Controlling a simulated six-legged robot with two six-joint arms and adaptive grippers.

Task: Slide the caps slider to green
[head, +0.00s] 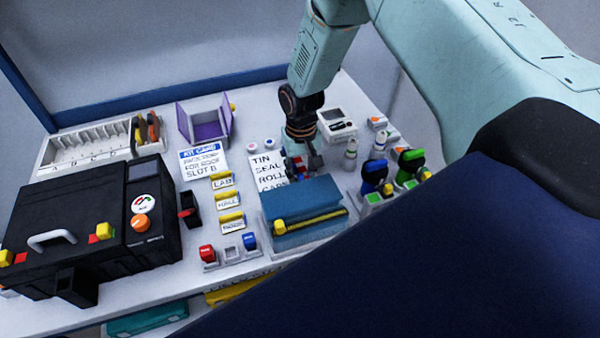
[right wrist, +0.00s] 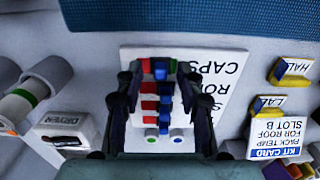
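My right gripper (head: 306,158) points down over the white board (head: 268,172) lettered TIN, SEAL, ROLL, CAPS. In the right wrist view the board (right wrist: 226,75) is upside down, and my right gripper (right wrist: 158,78) has its two fingers apart, one on each side of the slider column. The caps slider (right wrist: 160,68) looks like a blue knob on the row beside the word CAPS, with green and red bits around it. Its exact setting is hard to tell. The other sliders (right wrist: 158,103) show red and blue. In the head view my gripper mostly hides the sliders. My left gripper is out of view.
A blue-topped box (head: 300,198) stands close to the board's CAPS end. Small bottles (head: 350,155) and blue and green tools (head: 374,172) are to its right. Label cards (head: 228,200) and a black case (head: 85,225) are to the left.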

